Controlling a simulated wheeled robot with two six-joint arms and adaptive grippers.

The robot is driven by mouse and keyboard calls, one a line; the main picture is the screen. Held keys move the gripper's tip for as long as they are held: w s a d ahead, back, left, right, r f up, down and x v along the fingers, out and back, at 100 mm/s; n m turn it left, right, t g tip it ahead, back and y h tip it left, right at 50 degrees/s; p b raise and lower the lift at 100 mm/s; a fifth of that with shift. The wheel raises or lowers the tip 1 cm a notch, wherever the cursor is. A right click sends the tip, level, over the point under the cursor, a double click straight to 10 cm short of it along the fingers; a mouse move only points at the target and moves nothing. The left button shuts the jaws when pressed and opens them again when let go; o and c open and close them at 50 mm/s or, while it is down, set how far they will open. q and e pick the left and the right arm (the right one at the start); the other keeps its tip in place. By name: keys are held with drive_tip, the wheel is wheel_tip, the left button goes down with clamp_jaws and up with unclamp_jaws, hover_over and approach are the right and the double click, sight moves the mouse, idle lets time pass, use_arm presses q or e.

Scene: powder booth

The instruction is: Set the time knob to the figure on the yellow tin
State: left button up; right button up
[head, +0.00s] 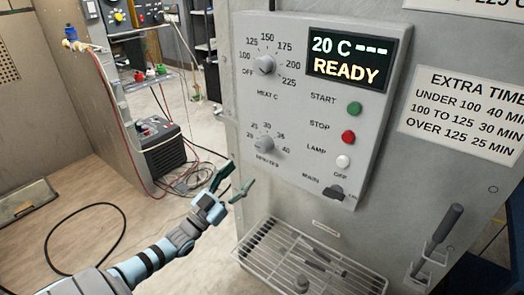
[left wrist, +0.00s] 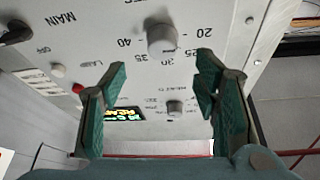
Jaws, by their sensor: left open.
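The time knob (head: 264,142), a grey dial marked MINUTES, sits low on the control panel (head: 300,190) with figures around it, including 25, 30, 35 and 40. Its pointer setting is too small to tell. My left gripper (head: 234,184) is open and empty, below and left of this knob, apart from it. In the left wrist view the panel appears upside down; the time knob (left wrist: 162,38) lies beyond the gap between the open fingers (left wrist: 162,75). No yellow tin shows. My right gripper is not in view.
Above is the heat knob (head: 264,65). A display (head: 351,58) reads 20 C and READY. Start (head: 354,108), stop (head: 348,137) and lamp (head: 343,161) buttons and a main switch (head: 334,192) are at right. A wire rack (head: 345,272) juts out below. An extra-time sign (head: 465,115) hangs right.

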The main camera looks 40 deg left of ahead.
sight(260, 149)
use_arm(q)
drive_tip(key=x, duration=0.5)
drive_tip(key=shift+a+b, duration=0.15)
drive_tip(key=shift+b, duration=0.25)
drive_tip(key=x, duration=0.4)
drive_tip(key=shift+w+r, duration=0.15)
drive_tip(key=shift+r, duration=0.4)
drive_tip(key=shift+w+f, duration=0.1)
drive_tip(key=shift+w, duration=0.15)
drive_tip(key=shift+s, duration=0.1)
drive_tip(key=c, duration=1.1)
drive_tip(key=shift+b, duration=0.3)
drive_tip(key=shift+c, duration=0.2)
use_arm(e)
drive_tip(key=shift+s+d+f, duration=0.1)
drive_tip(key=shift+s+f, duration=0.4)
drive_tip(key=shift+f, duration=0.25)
